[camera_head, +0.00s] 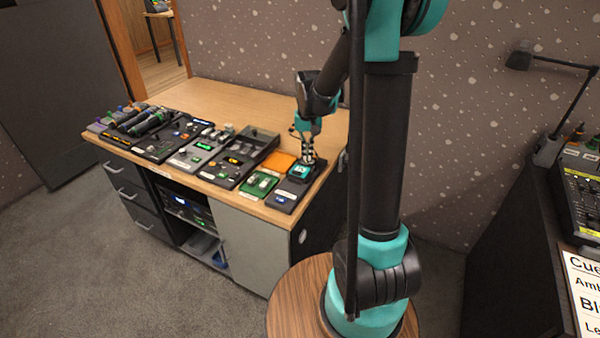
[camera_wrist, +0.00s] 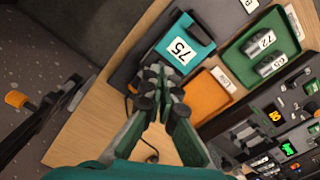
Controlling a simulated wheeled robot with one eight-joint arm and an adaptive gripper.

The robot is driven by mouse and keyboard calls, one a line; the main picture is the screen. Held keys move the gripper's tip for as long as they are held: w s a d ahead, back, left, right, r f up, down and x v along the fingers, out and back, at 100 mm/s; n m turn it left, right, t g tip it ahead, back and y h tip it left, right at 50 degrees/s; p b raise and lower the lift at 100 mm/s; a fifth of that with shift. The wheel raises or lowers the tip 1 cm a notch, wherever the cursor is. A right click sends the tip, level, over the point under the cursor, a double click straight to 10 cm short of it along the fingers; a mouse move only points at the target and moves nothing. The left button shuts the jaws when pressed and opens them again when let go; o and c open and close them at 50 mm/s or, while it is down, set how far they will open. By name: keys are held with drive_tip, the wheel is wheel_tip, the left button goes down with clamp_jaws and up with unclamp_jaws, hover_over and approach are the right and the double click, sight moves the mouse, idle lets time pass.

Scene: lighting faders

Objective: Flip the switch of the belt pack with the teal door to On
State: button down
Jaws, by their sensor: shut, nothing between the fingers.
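The teal-edged piece (camera_head: 299,170) with a white label lies near the right end of the desk.
An orange tray (camera_wrist: 207,96) lies beside the pack. A green tray (camera_wrist: 244,44) holds small units marked 72 and 65. Several dark control panels (camera_head: 205,148) fill the desk's front. The back of the wooden desk top (camera_head: 230,100) is clear.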

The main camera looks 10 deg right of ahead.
sight(307, 163)
drive_tip(key=shift+r, duration=2.65)
drive_tip(key=shift+s, duration=0.15)
drive_tip(key=s+d+f+t, duration=0.1)
drive_tip(key=s+f, duration=0.1)
drive_tip(key=s, duration=0.5)
drive_tip(key=s+d+f+t, duration=0.1)
drive_tip(key=s+f, duration=0.2)
drive_tip(key=s, duration=0.4)
drive_tip(key=s+d+f+n+t, duration=0.1)
drive_tip(key=s+d+f+t, duration=0.1)
drive_tip(key=s, duration=0.5)
drive_tip(key=shift+s+f, duration=0.25)
drive_tip(key=shift+s, duration=0.15)
drive_tip(key=c, duration=2.3)
unclamp_jaws()
